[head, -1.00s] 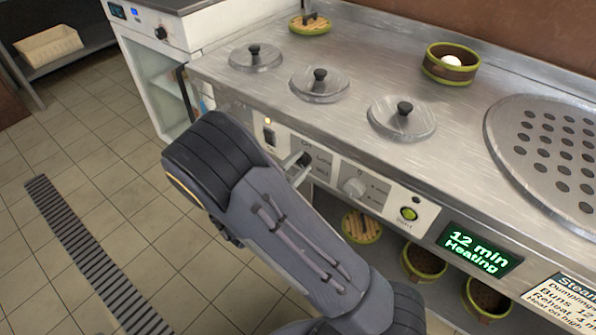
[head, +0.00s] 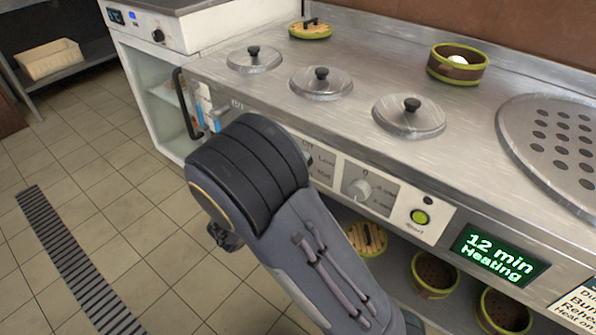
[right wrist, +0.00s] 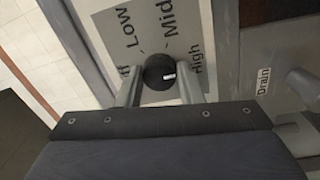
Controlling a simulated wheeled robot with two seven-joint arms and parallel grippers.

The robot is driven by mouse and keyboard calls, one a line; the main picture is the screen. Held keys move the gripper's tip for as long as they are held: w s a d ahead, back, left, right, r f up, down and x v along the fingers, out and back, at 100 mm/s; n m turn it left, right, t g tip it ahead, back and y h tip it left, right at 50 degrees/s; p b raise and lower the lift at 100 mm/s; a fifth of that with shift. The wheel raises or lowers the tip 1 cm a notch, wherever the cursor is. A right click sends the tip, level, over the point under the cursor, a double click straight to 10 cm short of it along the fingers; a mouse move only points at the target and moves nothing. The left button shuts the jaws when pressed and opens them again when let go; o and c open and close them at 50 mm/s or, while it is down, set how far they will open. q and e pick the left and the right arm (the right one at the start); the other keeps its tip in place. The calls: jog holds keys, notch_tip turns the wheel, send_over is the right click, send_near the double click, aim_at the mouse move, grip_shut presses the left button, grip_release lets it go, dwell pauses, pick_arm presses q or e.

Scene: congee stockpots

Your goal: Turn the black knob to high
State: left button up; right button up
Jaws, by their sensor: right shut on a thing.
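In the head view my right arm covers the gripper and most of the knob's place on the stove's front panel (head: 385,190). My left gripper is in neither current view.
A pale timer knob (head: 360,189), a green Start button (head: 419,217) and a display reading 12 min Heating (head: 500,252) lie to the right. A bar handle (head: 184,103) juts out left. A Drain label (right wrist: 264,81) and grey fitting are beside the gripper.

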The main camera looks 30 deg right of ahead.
dwell(0.3)
jog(key=o, duration=1)
jog(key=shift+c, duration=0.2)
jog(key=p+v, duration=0.1)
jog(key=v, duration=0.6)
jog(key=shift+s+a+p, duration=0.15)
jog(key=shift+a+p, duration=0.2)
jog(key=shift+a, duration=0.05)
